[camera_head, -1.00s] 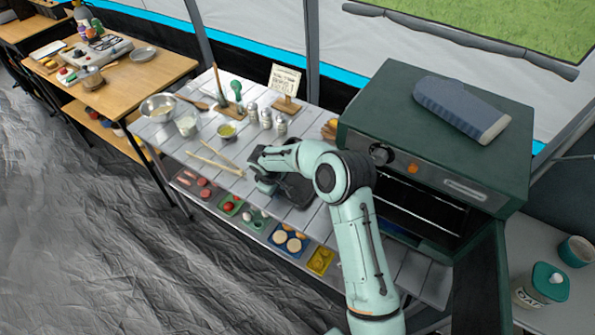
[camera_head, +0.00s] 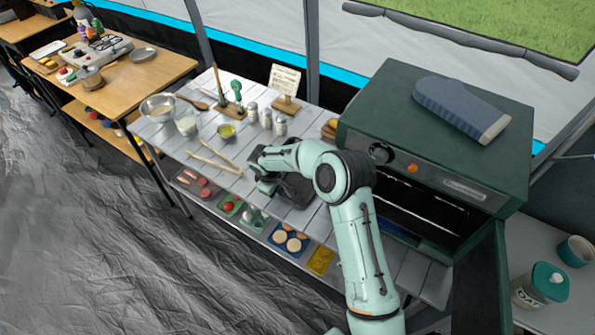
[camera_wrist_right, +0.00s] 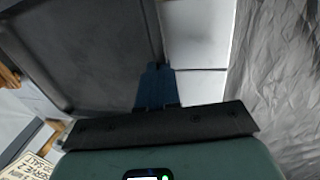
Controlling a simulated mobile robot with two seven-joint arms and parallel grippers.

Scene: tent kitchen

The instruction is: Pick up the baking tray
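The baking tray (camera_head: 297,194) is dark and flat. In the head view it is at the slatted table, partly covered by my right arm. In the right wrist view the tray (camera_wrist_right: 85,50) fills the upper left, with its raised rim running beside the finger. My right gripper (camera_head: 264,186) is at the tray's left side in the head view. In the wrist view a dark blue finger (camera_wrist_right: 155,88) overlaps the tray's edge; the other finger is not distinguishable, so its grip on the rim is unclear. My left gripper is out of view.
A green oven (camera_head: 430,165) with its door open stands right of the tray. Two wooden sticks (camera_head: 215,160), a small bowl (camera_head: 227,132) and several shakers (camera_head: 266,119) stand left of and behind the gripper. Food containers (camera_head: 288,238) sit on the shelf below.

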